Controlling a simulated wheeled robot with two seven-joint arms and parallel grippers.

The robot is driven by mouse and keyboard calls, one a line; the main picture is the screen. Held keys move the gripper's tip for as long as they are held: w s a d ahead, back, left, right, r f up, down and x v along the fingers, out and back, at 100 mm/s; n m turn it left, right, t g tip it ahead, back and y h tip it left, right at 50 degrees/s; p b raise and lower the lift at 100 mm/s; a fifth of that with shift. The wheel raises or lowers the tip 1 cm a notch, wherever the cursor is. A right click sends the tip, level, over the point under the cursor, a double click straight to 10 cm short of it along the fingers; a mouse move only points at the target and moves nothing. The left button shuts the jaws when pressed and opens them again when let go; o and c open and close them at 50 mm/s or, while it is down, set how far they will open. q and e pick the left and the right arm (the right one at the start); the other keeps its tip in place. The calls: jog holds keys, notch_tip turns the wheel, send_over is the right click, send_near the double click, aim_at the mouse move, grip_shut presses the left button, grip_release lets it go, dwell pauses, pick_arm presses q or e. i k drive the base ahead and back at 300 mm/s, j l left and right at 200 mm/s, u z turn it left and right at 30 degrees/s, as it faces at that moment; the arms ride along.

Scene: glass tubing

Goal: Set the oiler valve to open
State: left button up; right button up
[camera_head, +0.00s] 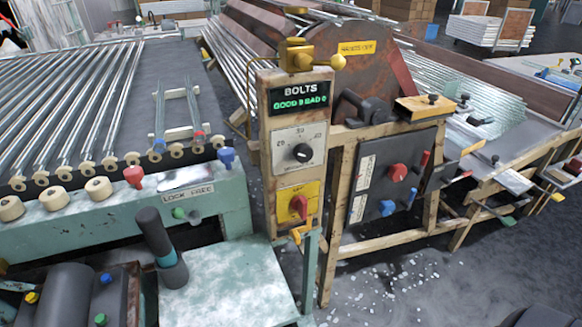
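No part in view carries a readable oiler label. A brass fitting (296,55) with a ball-ended lever (338,62) sits on top of the wooden post; it looks like a valve, and its lever points right, roughly level. Lower on the post, a red knob (299,207) is mounted on a yellow plate (288,192), with a small yellow-orange tap-like part (300,234) below it. I cannot tell for sure which of these is the oiler valve, nor its setting. Neither of my grippers shows in this view.
The post carries a BOLTS display (302,97) and a dial (303,152). A dark panel (387,182) with red and blue handles stands right. A green bench (95,212) with glass tubes lies left; a grey-black upright handle (154,231) stands before it. White bits litter the floor.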

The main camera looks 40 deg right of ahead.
aim_at(304, 63)
jog(key=l+z, duration=0.1)
jog(key=z, duration=0.35)
jog(key=k+l+z, duration=0.1)
jog(key=z, duration=0.4)
